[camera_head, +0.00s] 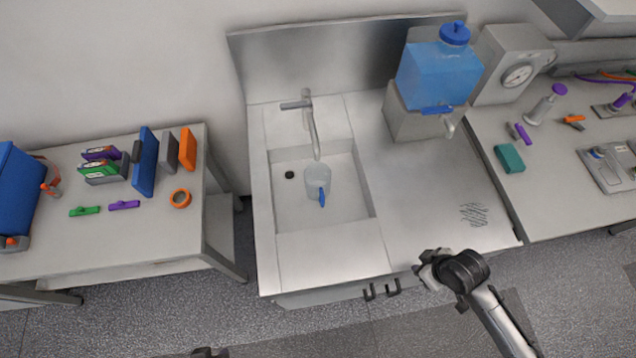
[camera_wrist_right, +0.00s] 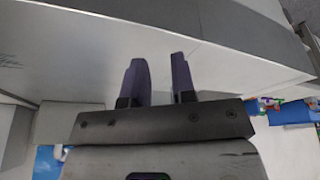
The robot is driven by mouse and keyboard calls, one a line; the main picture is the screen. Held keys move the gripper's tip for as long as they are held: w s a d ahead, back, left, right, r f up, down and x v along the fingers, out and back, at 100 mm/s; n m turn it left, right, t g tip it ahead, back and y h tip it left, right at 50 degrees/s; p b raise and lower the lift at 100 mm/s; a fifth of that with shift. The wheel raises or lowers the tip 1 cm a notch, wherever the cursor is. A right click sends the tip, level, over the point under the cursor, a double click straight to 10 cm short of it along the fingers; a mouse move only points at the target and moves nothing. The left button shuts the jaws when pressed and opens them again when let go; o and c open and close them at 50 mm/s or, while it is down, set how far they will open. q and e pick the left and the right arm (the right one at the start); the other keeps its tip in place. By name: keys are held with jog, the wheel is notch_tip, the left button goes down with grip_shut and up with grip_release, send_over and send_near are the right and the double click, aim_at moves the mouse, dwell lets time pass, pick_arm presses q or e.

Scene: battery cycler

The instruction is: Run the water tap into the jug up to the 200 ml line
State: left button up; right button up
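The water tap (camera_head: 312,130) stands at the back of the sink (camera_head: 282,212), with a lever pointing left at its top. The jug (camera_head: 316,177), clear with a blue handle, stands upright in the sink below the spout. Its 200 ml line and water level are too small to make out. My right gripper (camera_head: 425,268) is over the front edge of the counter, to the right of the sink and well apart from jug and tap. In the right wrist view its two fingers (camera_wrist_right: 160,75) are apart with nothing between them. My left gripper cannot be made out; only a small dark piece shows at the bottom edge.
A blue water tank (camera_head: 440,75) with its own spigot sits on a metal stand right of the sink. The steel counter (camera_head: 420,200) before it is clear. A side table (camera_head: 150,230) at left holds coloured items. A bench (camera_head: 560,205) stands at right.

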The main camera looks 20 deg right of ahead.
jog(key=shift+n, duration=0.9)
jog(key=w+d, duration=0.1)
jog(key=d, duration=0.1)
jog(key=w+d+p, duration=0.1)
jog(key=d, duration=0.2)
jog(key=w+d, duration=0.1)
jog(key=d, duration=0.2)
jog(key=shift+d+p, duration=0.2)
jog(key=shift+p, duration=0.1)
jog(key=shift+n+y, duration=0.5)
jog(key=shift+n, duration=0.3)
jog(key=w+d, duration=0.1)
jog(key=d, duration=0.4)
jog(key=w+d+b, duration=0.1)
jog(key=d, duration=0.2)
jog(key=shift+w+f, duration=0.1)
jog(key=shift+w, duration=0.25)
jog(key=shift+w+d+n, duration=0.15)
jog(key=shift+w+d, duration=0.05)
jog(key=shift+d, duration=0.35)
jog(key=shift+w+d+n, duration=0.15)
jog(key=shift+w+d, duration=0.05)
jog(key=shift+d, duration=0.35)
jog(key=shift+o, duration=0.3)
jog(key=o, duration=0.3)
jog(key=shift+o, duration=0.3)
